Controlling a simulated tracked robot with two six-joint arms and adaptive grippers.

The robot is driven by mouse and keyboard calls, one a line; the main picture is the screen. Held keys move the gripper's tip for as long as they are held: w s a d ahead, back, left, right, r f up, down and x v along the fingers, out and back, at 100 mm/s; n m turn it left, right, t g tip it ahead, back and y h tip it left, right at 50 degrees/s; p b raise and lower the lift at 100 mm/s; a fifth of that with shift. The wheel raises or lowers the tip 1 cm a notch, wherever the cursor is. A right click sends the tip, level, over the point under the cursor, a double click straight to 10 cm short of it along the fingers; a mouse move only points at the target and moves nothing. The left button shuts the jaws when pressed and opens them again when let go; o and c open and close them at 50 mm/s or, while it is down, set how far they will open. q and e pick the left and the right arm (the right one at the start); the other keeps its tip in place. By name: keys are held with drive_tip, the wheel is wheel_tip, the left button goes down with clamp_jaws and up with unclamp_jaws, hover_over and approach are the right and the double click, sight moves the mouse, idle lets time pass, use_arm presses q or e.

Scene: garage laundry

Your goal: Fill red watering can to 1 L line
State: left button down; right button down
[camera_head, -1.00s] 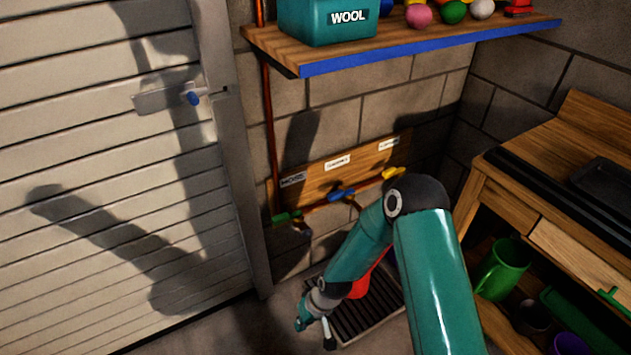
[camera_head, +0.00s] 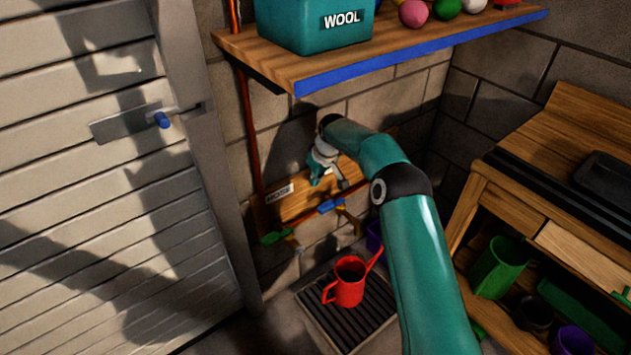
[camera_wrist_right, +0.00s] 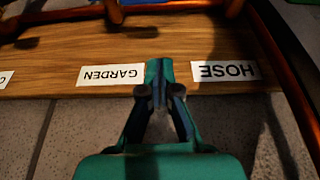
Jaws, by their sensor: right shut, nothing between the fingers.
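The red watering can (camera_head: 349,291) stands upright on the dark floor grate, its open top facing up and its spout toward the right. No water stream shows. Above it, pipe taps with a green handle (camera_head: 277,237) and a blue handle (camera_head: 330,205) sit below a wooden label board (camera_head: 293,208). The yellow handle is hidden behind my arm. My right gripper (camera_head: 328,180) is in front of the board, above the blue handle. In the right wrist view, its fingertips (camera_wrist_right: 160,75) are shut and empty, between the GARDEN (camera_wrist_right: 110,75) and HOSE (camera_wrist_right: 225,71) labels. My left gripper is not in view.
A shelf (camera_head: 420,52) with a teal WOOL bin (camera_head: 300,25) overhangs the taps. A copper pipe (camera_head: 245,140) runs down the wall at left. A wooden bench (camera_head: 540,145) with a green jug (camera_head: 497,268) below stands at right. The grate (camera_head: 330,328) has bare room before the can.

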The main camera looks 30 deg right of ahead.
drive_tip(key=x, duration=0.8)
drive_tip(key=shift+s+a+r+b, duration=0.15)
drive_tip(key=shift+s+b, duration=0.25)
drive_tip(key=shift+s, duration=1.5)
